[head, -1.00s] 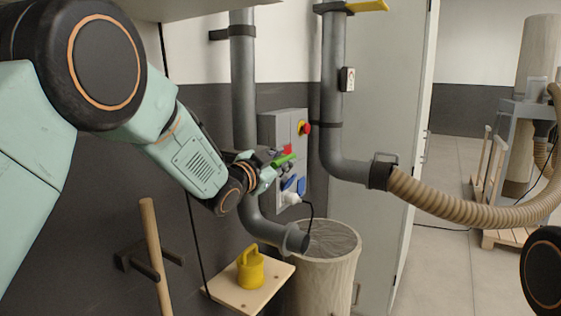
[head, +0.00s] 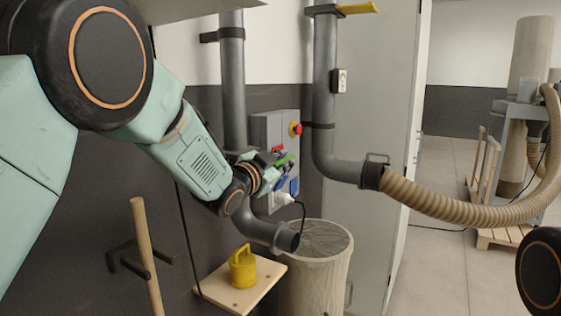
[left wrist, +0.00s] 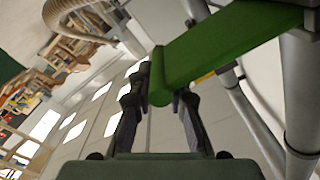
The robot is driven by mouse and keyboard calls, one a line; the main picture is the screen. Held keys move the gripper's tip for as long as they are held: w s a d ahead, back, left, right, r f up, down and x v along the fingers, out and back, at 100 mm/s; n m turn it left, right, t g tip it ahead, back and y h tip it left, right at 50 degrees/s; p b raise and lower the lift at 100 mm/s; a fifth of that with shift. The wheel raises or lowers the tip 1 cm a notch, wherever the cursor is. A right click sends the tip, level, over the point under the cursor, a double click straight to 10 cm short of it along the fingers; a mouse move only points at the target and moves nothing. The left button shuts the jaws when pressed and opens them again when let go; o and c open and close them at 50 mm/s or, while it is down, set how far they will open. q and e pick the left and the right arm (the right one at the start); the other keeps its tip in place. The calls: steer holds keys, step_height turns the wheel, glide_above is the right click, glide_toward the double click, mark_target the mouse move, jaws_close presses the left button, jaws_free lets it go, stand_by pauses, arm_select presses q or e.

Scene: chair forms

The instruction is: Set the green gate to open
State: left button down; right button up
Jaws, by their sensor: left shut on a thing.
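The green gate's handle shows as a small green piece (head: 285,160) at the tip of my left gripper (head: 274,168) in the head view. It stands in front of the grey control box. In the left wrist view the handle is a long green bar (left wrist: 225,45) running from the upper right down to the fingers. My left gripper (left wrist: 160,92) is shut on the bar's near end. The gate's plate and its mount on the duct are hidden behind my arm. My right gripper is not in view.
A grey control box (head: 260,132) with a red-and-yellow button is close behind the gripper. A second duct (head: 325,90) has a yellow gate handle (head: 358,9) on top and a ribbed hose (head: 450,210). Below are a dust bin (head: 325,275) and a yellow weight (head: 243,268).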

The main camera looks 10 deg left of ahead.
arm_select(q)
steer(key=shift+a+f, duration=0.1)
steer(key=shift+f, duration=0.4)
steer(key=c, duration=1.6)
jaws_free()
steer(key=shift+a+f, duration=0.1)
steer(key=shift+a, duration=0.1)
steer(key=o, duration=0.5)
steer(key=shift+d, duration=0.1)
steer(key=shift+o, duration=0.3)
steer(key=shift+w, duration=0.15)
steer(key=shift+a+r, duration=0.2)
steer(key=shift+s+a+r, duration=0.1)
steer(key=shift+s, duration=0.35)
steer(key=v, duration=1.1)
steer(key=shift+a, duration=0.15)
steer(key=shift+c, duration=0.4)
